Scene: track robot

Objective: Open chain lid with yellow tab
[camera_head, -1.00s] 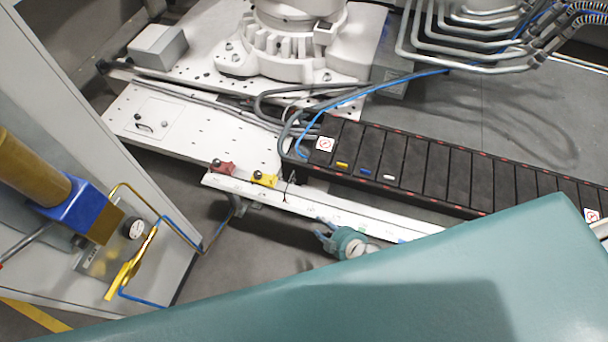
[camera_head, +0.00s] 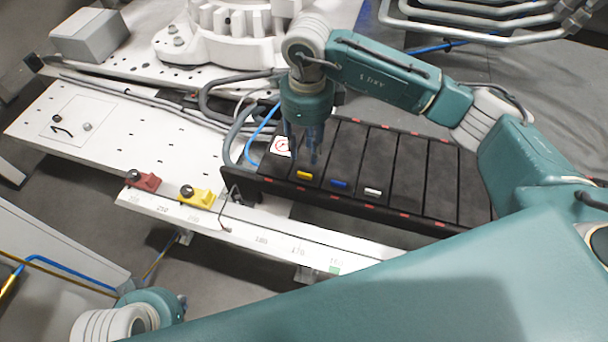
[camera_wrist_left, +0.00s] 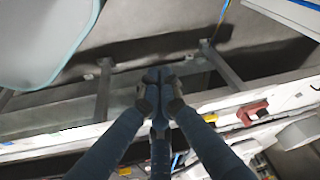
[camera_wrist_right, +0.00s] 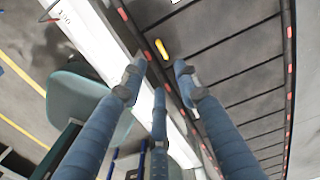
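The chain (camera_head: 420,170) is a black row of flat lids. The yellow tab (camera_head: 304,175) sits on a lid near the chain's left end, with a blue tab (camera_head: 339,184) and a white tab (camera_head: 373,192) to its right. My right gripper (camera_head: 308,160) hangs fingers down over the chain, just above the yellow tab in the picture. In the right wrist view its fingers are apart and empty, and the yellow tab (camera_wrist_right: 162,49) lies just beyond the fingertips. My left gripper (camera_wrist_left: 160,76) has its fingers together with nothing visible between them, away from the chain at lower left.
A white rail (camera_head: 270,235) with a red block (camera_head: 143,181) and a yellow block (camera_head: 196,196) runs in front of the chain. Cables (camera_head: 240,125) curve at the chain's left end. A white robot base (camera_head: 225,40) stands behind. My teal body covers the lower right.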

